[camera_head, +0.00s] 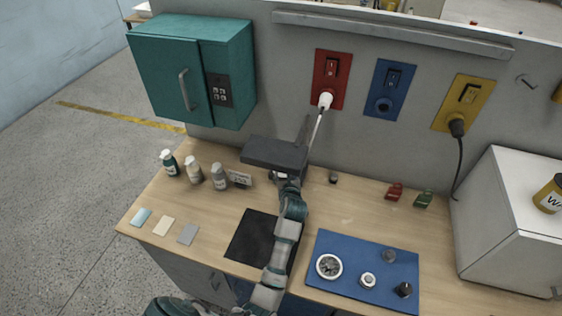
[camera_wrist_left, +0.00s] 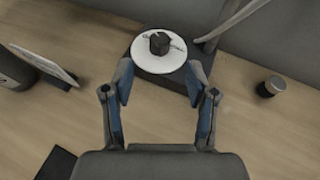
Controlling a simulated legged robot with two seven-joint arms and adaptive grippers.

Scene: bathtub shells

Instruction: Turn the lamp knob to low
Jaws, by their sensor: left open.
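The lamp has a flat dark head (camera_head: 275,153) in the head view, standing near the wall at the back of the bench. Its knob (camera_wrist_left: 160,43) is small and black in the left wrist view, at the middle of a round white dial (camera_wrist_left: 158,64) on the dark lamp base (camera_wrist_left: 181,78). The dial marks are too small to read. My left gripper (camera_wrist_left: 160,82) is open and empty, its fingertips just short of the knob, one to each side. In the head view, my left gripper (camera_head: 287,179) is partly hidden under the lamp head. My right gripper is out of view.
Several bottles (camera_head: 194,172) and a small sign (camera_head: 239,178) stand left of the lamp. A small dark cylinder (camera_head: 333,177) stands right of it. A blue mat (camera_head: 337,245) with small parts lies at the front right.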

